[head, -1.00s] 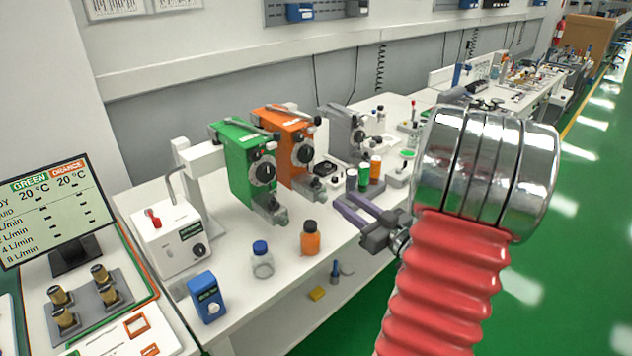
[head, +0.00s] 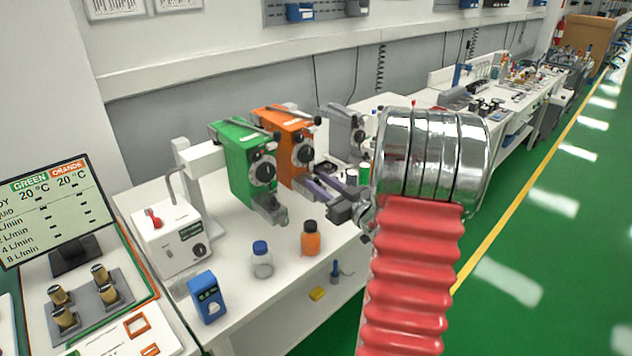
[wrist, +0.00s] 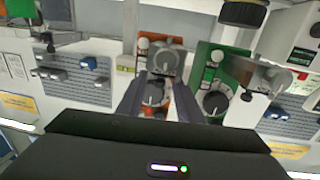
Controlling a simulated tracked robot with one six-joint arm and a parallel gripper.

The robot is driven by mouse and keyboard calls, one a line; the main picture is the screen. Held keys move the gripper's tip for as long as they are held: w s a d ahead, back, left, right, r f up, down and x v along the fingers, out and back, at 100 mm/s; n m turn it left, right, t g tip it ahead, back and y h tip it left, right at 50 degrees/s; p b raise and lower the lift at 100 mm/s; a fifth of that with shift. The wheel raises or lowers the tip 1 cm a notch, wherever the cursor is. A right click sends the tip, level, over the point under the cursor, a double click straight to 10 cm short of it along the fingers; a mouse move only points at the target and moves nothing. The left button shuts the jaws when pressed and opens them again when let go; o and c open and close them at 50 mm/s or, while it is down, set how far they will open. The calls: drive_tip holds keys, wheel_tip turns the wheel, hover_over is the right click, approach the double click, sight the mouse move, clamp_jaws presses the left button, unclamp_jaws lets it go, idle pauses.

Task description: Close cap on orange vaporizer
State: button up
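The orange vaporizer (head: 285,135) stands on the white bench between the green vaporizer (head: 240,165) and a grey one (head: 343,130). Its front dial (head: 303,155) shows. My gripper (head: 312,184) is in front of its lower front, and its fingers hide the filler part there in the head view. In the wrist view, the orange vaporizer's grey filler part (wrist: 166,60) and dial (wrist: 152,95) show between and just beyond my gripper's (wrist: 158,85) two separated fingers. The gripper is open and empty. I cannot tell whether the fingers touch anything, nor how the cap sits.
An orange bottle (head: 310,240) and a clear blue-capped bottle (head: 262,260) stand near the front edge. A blue device (head: 206,297) and a white box with a red switch (head: 168,237) are to the left. A green-banded vial (head: 364,174) is close to my wrist.

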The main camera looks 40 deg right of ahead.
drive_tip(key=shift+w, duration=0.95)
drive_tip(key=c, duration=0.7)
